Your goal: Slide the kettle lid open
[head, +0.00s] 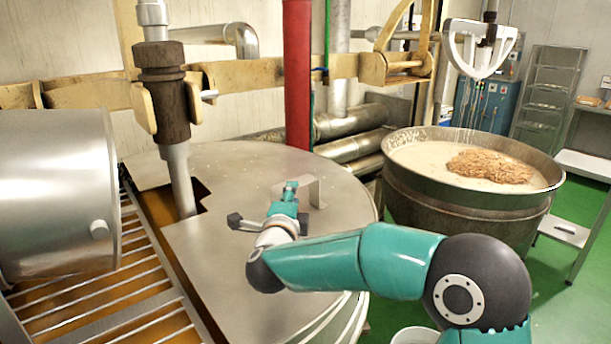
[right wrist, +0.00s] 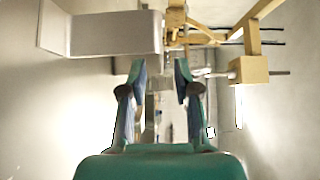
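The kettle lid (head: 240,260) is a broad, flat steel plate on the near kettle. A notch at its left side surrounds the upright shaft, and a dark gap with orange-brown contents shows there. A bent steel handle (head: 312,190) stands on the lid; in the right wrist view, a pale bent plate that looks like this handle (right wrist: 115,33) is at the upper left. My right gripper (head: 290,188) is over the lid, just left of the handle in the head view. Its fingers (right wrist: 160,72) are apart with nothing between them. Contact with the handle cannot be told. My left gripper is out of view.
A steel drum (head: 55,190) and a slatted grate (head: 150,275) lie left of the lid. A red pipe (head: 297,75) and yellow beam (head: 245,75) stand behind it. An open kettle of pale mass (head: 450,215) is at right, under a white mixer (head: 480,45).

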